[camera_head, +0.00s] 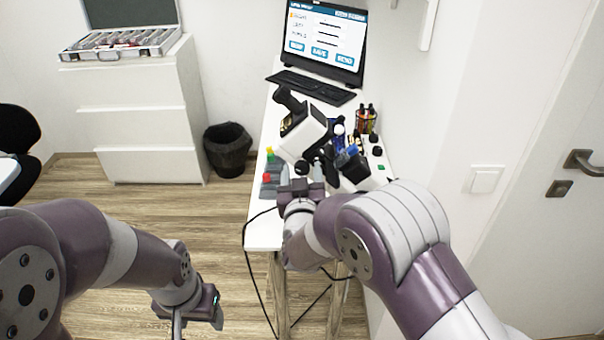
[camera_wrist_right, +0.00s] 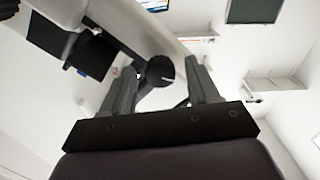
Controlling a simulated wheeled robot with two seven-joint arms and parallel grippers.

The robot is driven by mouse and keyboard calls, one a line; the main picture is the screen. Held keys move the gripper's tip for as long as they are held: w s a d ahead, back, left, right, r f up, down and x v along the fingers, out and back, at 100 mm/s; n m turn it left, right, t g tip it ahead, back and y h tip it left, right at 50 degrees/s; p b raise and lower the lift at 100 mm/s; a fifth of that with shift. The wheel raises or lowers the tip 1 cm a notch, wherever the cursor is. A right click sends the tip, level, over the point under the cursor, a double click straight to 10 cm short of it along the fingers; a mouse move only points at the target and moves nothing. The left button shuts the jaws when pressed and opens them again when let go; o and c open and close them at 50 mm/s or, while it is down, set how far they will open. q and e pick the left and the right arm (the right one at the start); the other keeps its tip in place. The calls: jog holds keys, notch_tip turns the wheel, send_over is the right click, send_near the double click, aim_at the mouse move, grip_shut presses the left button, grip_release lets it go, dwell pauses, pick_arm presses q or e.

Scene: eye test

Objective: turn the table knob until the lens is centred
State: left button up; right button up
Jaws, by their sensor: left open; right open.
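A white and black lens instrument (camera_head: 305,135) stands on the narrow white table (camera_head: 262,225). In the right wrist view a round black knob (camera_wrist_right: 160,71) with a pale mark shows between the two grey fingers of my right gripper (camera_wrist_right: 161,66). The fingers are apart and open; I cannot tell how far the knob is from them or whether they touch it. In the head view this gripper (camera_head: 300,184) is at the near side of the instrument. The lens cannot be made out. My left gripper (camera_head: 190,312) is open, low over the floor, left of the table.
Small red-topped (camera_head: 267,178) and green-topped (camera_head: 271,157) items stand at the table's left edge. A pen holder (camera_head: 366,121), keyboard (camera_head: 312,86) and monitor (camera_head: 322,42) are farther back. A black bin (camera_head: 228,150) and white drawers (camera_head: 135,125) stand left.

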jog(key=c, duration=1)
jog(key=shift+f+m+b, duration=0.3)
jog(key=shift+m+b, duration=0.2)
jog(key=shift+b, duration=0.4)
jog(key=shift+c, duration=0.2)
jog(key=shift+r+m+b, duration=0.1)
jog(key=shift+m+b, duration=0.2)
jog(key=shift+m, duration=0.1)
jog(key=shift+r, duration=0.2)
jog(key=o, duration=1)
jog(key=shift+o, duration=0.2)
jog(key=shift+s, duration=0.1)
jog(key=s, duration=1.2)
jog(key=shift+s, duration=0.3)
